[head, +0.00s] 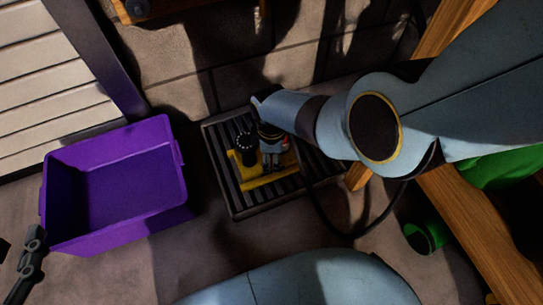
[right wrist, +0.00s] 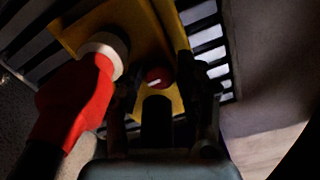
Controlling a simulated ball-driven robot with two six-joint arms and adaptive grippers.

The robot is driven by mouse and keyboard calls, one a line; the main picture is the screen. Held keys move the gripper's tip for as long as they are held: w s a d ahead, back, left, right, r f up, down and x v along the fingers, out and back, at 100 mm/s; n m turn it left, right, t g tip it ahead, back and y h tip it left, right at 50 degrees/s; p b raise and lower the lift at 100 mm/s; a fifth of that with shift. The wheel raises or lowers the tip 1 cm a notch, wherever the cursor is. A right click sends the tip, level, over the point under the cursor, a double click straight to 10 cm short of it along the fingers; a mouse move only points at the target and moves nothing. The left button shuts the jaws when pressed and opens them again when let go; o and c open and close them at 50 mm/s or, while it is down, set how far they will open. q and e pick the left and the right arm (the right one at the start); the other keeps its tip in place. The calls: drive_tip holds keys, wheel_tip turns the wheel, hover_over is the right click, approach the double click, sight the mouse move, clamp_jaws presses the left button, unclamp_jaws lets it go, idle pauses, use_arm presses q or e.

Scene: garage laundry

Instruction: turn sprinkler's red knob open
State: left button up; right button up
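The sprinkler has a yellow base (head: 250,182) and stands on a dark slatted grate (head: 222,165) in the head view. Its red knob (right wrist: 156,78), with a pale mark on its face, shows in the right wrist view. My right gripper (head: 272,168) points down over the yellow base. In the right wrist view its dark fingers (right wrist: 168,95) stand apart on either side of the knob; contact cannot be made out. A red fitting with a pale collar (right wrist: 75,105) lies left of the fingers. My left gripper (head: 30,262) is at the lower left, away from the sprinkler; its finger opening is unclear.
A purple bin (head: 120,180) stands left of the grate. A black round part (head: 245,147) rises from the sprinkler beside my right gripper. A dark hose (head: 345,235) curves to the right of the grate. A green container (head: 425,236) and wooden beams (head: 475,235) are at right.

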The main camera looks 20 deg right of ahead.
drive_tip(key=shift+o, duration=1)
drive_tip(key=shift+r, duration=3.75)
